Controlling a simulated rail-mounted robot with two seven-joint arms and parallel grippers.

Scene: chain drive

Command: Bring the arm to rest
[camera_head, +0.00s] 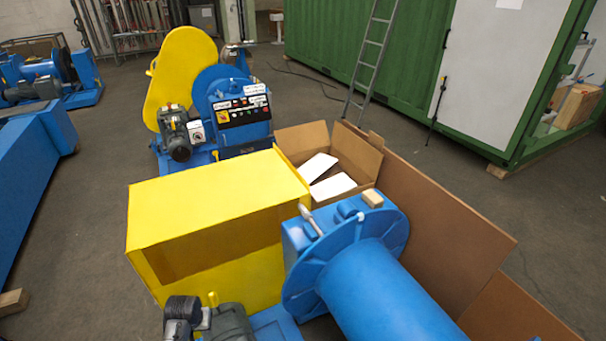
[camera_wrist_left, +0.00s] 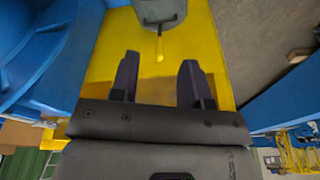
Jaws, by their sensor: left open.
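My left gripper (camera_wrist_left: 158,82) shows in the left wrist view with its two dark fingers spread apart. The gap between the fingers is empty, and a yellow surface (camera_wrist_left: 158,95) shows behind it. A grey rounded part (camera_wrist_left: 160,14) with a thin yellow pin is beyond the fingertips at the top of that view. I cannot make out my left gripper in the head view. My right gripper is in neither view.
In the head view, a yellow box-shaped cover (camera_head: 215,195) stands beside a blue drum (camera_head: 385,290). Cardboard boxes (camera_head: 435,215) stand close to the drum. A blue-and-yellow machine (camera_head: 235,95) and a ladder (camera_head: 370,65) stand farther back. Open floor (camera_head: 85,215) lies at left.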

